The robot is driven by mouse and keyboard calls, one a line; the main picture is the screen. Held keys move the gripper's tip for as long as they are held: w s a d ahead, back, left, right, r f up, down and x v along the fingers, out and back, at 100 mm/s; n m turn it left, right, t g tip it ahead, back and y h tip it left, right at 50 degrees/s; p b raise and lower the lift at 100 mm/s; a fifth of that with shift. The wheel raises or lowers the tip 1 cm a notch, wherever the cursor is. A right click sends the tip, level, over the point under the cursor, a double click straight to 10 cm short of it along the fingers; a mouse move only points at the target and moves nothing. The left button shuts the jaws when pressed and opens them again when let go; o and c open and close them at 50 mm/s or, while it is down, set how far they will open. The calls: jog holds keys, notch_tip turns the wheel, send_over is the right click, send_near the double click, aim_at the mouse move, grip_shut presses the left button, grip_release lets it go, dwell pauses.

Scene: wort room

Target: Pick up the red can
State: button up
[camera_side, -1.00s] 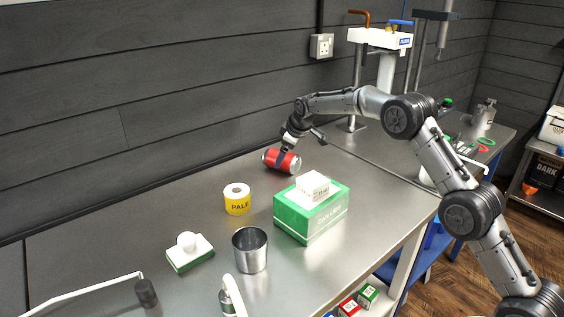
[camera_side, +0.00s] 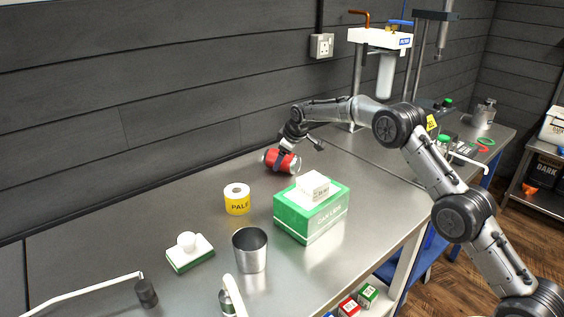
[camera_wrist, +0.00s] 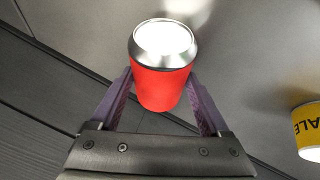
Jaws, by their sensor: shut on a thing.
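The red can (camera_side: 291,164) with silver ends lies on its side near the back of the steel bench, close to the dark wall. My gripper (camera_side: 281,157) is shut on it, with a dark finger across its body. In the wrist view the red can (camera_wrist: 160,88) sits between both fingers of my gripper (camera_wrist: 160,98), its bright silver end toward the top of the picture. Whether the can touches the bench or hangs just above it I cannot tell.
A green box (camera_side: 312,216) with a white block (camera_side: 312,184) on it stands in front of the can. The bench's back left is clear.

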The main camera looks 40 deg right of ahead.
grip_shut()
jog(key=shift+r, duration=0.1)
jog(key=shift+r, duration=0.1)
